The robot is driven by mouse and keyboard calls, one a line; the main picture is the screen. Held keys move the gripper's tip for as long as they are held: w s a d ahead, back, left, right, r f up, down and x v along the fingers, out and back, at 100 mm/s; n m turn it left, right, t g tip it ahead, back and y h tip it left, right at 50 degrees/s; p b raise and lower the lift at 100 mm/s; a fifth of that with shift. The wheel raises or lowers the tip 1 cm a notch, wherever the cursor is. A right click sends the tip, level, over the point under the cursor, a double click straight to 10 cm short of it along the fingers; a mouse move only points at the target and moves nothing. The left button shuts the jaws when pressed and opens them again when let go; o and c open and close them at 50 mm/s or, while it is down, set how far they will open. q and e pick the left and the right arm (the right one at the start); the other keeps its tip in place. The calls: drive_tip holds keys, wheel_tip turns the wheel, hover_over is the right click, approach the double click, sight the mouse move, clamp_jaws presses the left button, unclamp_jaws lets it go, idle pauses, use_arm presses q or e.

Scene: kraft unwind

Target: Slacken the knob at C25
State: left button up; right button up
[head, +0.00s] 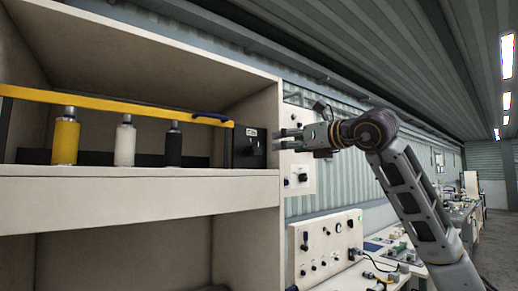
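A black box (249,148) with a small white-edged label (251,132) stands at the right end of the shelf, against the side wall. The label is too small to read surely. A dark knob (256,144) seems to show on its front, hard to tell from the black face. My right gripper (279,139) comes in from the right, its fingers pointing left towards the box. A gap shows between the fingers, with nothing visible in it. It appears apart from the knob, though depth is hard to judge. My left gripper is out of view.
A yellow bar (130,107) with a dark blue handle (211,117) crosses the shelf front. Behind it stand yellow (65,141), white (125,145) and black (174,148) bottles. The shelf's side wall (262,120) is close to my gripper. Panels with knobs (325,240) stand lower right.

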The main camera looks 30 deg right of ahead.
sight(259, 148)
drive_tip(key=shift+w, duration=0.1)
drive_tip(key=shift+w+a+p, duration=0.2)
drive_tip(key=shift+w+p, duration=0.5)
drive_tip(key=shift+w, duration=1.6)
drive_tip(key=shift+w+a+p, duration=0.2)
drive_tip(key=shift+w+p, duration=0.55)
drive_tip(key=shift+w, duration=1.5)
drive_tip(key=shift+w+a+p, duration=0.2)
drive_tip(key=shift+w+p, duration=0.5)
drive_tip(key=shift+w, duration=1.6)
drive_tip(key=c, duration=1.1)
